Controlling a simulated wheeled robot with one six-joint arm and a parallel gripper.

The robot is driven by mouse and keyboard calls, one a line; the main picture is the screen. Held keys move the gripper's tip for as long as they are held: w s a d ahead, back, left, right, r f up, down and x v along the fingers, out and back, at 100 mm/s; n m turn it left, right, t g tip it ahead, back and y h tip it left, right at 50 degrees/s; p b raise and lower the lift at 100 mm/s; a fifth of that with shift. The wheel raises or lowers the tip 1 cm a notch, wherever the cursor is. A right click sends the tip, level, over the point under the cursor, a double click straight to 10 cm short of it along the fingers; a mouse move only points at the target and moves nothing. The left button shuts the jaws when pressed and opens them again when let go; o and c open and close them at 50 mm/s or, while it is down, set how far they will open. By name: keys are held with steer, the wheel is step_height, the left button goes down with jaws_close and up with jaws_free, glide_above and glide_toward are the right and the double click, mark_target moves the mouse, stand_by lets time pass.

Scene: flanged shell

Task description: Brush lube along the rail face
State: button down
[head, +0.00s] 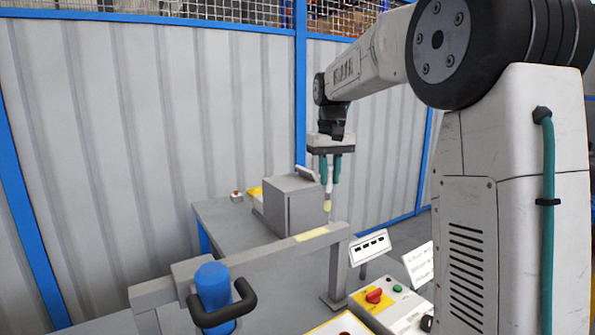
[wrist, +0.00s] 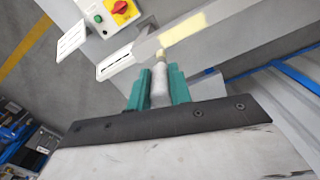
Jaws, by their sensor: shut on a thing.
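My gripper (head: 330,170) has teal fingers shut on a brush (head: 328,204) with a pale handle and a yellowish tip, pointing down. In the wrist view the brush (wrist: 159,86) sits between the teal fingers (wrist: 160,90). The grey rail (head: 265,252) runs across the head view below the gripper. A pale yellow patch (head: 311,234) lies on the rail near its right end; it also shows in the wrist view (wrist: 184,29). The brush tip is close to the patch's end in the wrist view; I cannot tell whether it touches the rail.
A blue cylinder (head: 213,284) with a black handle is at the rail's left part. A grey box (head: 290,205) stands on the table behind the rail. A control box with a red knob (head: 374,296) and a white label plate (head: 370,248) are at the right.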

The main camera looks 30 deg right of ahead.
steer(key=shift+r, duration=1.3)
